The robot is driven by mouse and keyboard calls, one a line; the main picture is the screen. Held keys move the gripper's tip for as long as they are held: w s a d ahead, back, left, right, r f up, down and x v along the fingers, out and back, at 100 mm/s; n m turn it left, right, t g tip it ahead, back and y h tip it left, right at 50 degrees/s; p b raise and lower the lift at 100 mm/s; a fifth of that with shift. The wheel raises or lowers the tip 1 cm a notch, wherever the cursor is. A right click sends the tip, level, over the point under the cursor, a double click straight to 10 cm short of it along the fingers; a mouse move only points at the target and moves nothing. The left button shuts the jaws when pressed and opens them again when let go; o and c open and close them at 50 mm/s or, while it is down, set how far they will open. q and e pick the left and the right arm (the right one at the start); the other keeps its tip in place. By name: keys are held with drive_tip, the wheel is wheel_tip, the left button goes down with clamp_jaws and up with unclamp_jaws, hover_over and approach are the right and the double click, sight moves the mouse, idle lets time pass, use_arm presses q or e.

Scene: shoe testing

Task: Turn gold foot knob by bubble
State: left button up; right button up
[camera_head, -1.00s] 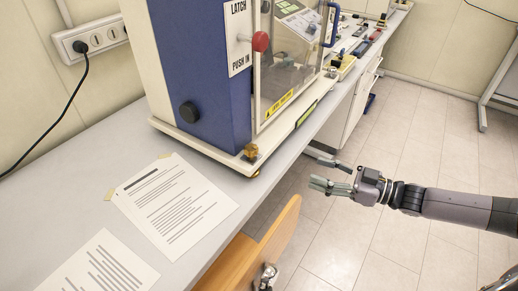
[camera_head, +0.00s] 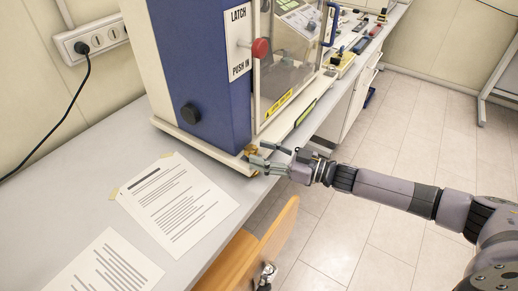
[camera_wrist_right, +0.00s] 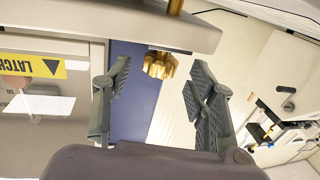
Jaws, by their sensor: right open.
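The gold foot knob (camera_head: 251,149) is at the front corner of the blue and white machine's base (camera_head: 205,150), at the bench edge. In the head view my right gripper partly covers it. In the right wrist view the ribbed gold knob (camera_wrist_right: 159,66) shows below a pale base edge, between the fingertips and a little beyond them. My right gripper (camera_head: 263,156) is open, one finger on each side of the knob in the wrist view (camera_wrist_right: 158,84). I cannot tell whether a finger touches it. No bubble level can be made out. My left gripper is not in view.
A red latch knob (camera_head: 260,47) and a black side knob (camera_head: 190,113) are on the machine. Printed sheets (camera_head: 178,205) lie on the grey bench (camera_head: 80,190). A wooden chair back (camera_head: 278,232) stands just below my right gripper.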

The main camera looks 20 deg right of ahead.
drive_tip(key=shift+w+a, duration=0.5)
drive_tip(key=shift+a, duration=0.05)
drive_tip(key=shift+c, duration=0.3)
drive_tip(key=c, duration=1.1)
